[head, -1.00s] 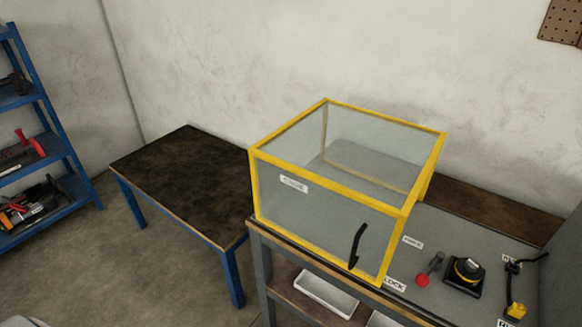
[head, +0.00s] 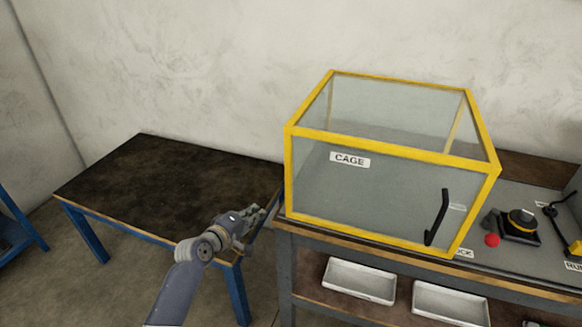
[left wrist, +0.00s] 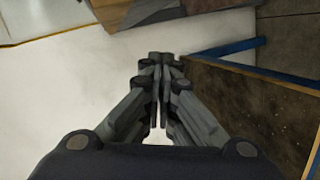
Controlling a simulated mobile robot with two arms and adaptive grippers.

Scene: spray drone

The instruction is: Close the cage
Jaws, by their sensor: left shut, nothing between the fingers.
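The cage (head: 390,145) is a box with a yellow frame and clear panels, standing on the workbench at the centre right of the head view. Its front panel bears a CAGE label (head: 350,159) and a black handle (head: 437,217) near the right edge. The front panel looks flush with the frame. My left gripper (head: 258,213) is shut and empty, in front of the dark table's right corner and left of the cage, apart from it. In the left wrist view its fingers (left wrist: 160,62) meet. My right gripper is not in view.
A dark-topped table (head: 165,185) with blue legs stands to the left, its top bare. The workbench shelf holds white trays (head: 360,281). Right of the cage on the bench are a red knob (head: 491,240) and a black and yellow device (head: 519,224). A blue rack (head: 20,225) is at far left.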

